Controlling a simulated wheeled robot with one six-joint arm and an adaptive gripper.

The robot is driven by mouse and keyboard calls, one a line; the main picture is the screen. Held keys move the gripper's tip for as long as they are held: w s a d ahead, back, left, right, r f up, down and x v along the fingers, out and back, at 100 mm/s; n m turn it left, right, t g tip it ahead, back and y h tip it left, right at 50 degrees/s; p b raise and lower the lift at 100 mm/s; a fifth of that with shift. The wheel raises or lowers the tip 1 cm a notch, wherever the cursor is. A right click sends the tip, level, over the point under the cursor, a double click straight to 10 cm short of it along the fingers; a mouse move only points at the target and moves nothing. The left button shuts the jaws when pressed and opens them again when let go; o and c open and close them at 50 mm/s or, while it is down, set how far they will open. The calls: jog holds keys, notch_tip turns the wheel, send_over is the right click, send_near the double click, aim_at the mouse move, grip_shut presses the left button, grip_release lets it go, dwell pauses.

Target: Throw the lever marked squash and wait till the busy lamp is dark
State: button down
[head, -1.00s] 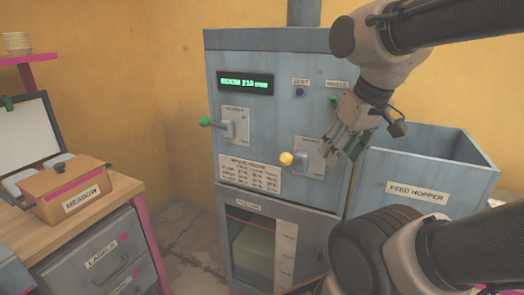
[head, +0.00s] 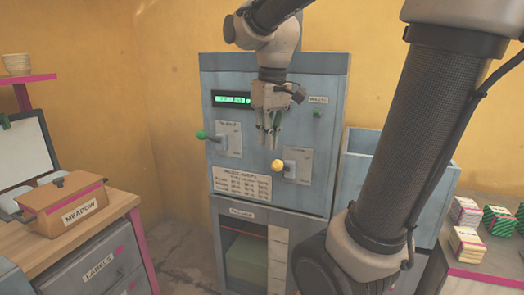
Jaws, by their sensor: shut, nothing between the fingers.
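The press (head: 330,85) is a grey-blue cabinet with two levers on its front. A green-knobbed lever (head: 201,134) is at the left and a yellow-knobbed lever (head: 277,165) is lower, right of centre. The labels over them are too small to read surely. My gripper (head: 271,130) is shut and empty, pointing down in front of the panel, above the yellow knob and apart from it in the picture. It hides the right end of the green-lit display (head: 229,98) and the blue lamp area. A dark green lamp (head: 317,114) shows at the right.
A feed hopper (head: 362,145) stands right of the press, partly behind my arm. A shelf at the far right holds several striped packets (head: 468,242). At the left, a bench carries a brown box marked MEADOW (head: 62,195). The press's lower window (head: 244,255) shows a pale green block.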

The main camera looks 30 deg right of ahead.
jog(key=w+a+r+n+g, duration=0.1)
jog(key=w+r+n+g, duration=0.2)
jog(key=w+r+n, duration=0.3)
notch_tip(320, 180, up, 2)
jog(key=shift+w+a+r+g, duration=0.1)
jog(key=shift+w+a+g, duration=0.1)
jog(key=shift+w+g, duration=0.25)
jog(key=s+d+x, duration=0.1)
jog(key=s+x, duration=0.1)
jog(key=x, duration=1.1)
jog(key=shift+d+r, duration=0.25)
jog(key=shift+a, duration=0.1)
